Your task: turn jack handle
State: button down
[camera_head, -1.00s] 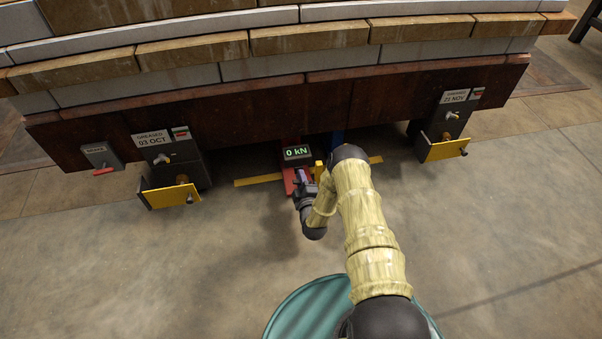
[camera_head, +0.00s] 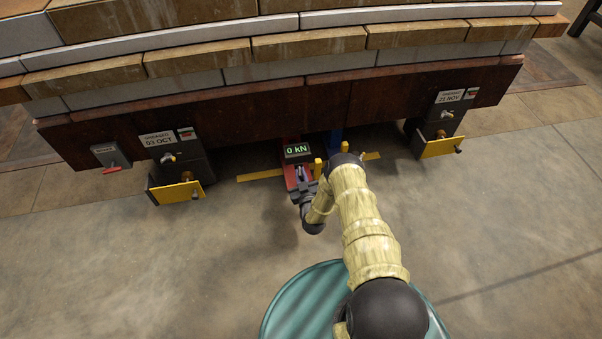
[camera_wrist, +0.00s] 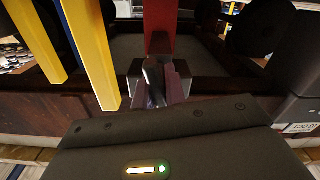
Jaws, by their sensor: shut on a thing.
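The red jack (camera_head: 290,175) stands on the floor under the front edge of the dark red beam, with a display (camera_head: 297,150) reading 0 kN on it. My gripper (camera_head: 302,184) is at the front of the jack, shut on the jack handle. In the wrist view the gripper (camera_wrist: 165,88) has its fingers closed around a dark, thin part in front of a red post (camera_wrist: 159,25). The handle is mostly hidden by the fingers and my wrist.
Yellow posts (camera_wrist: 92,50) rise close beside the gripper in the wrist view. Dark boxes with yellow flaps stand left (camera_head: 180,192) and right (camera_head: 440,147). A grey switch box (camera_head: 107,154) with a red lever hangs on the beam. Open floor lies in front.

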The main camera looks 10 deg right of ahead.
jog(key=m+p, duration=0.1)
jog(key=m, duration=0.2)
jog(key=shift+m, duration=0.3)
jog(key=m, duration=0.3)
jog(key=shift+m, duration=0.3)
jog(key=m, duration=0.3)
jog(key=shift+m+p, duration=0.3)
jog(key=shift+m, duration=1.9)
jog(key=c, duration=1.4)
grip_release()
jog(key=shift+c, duration=0.2)
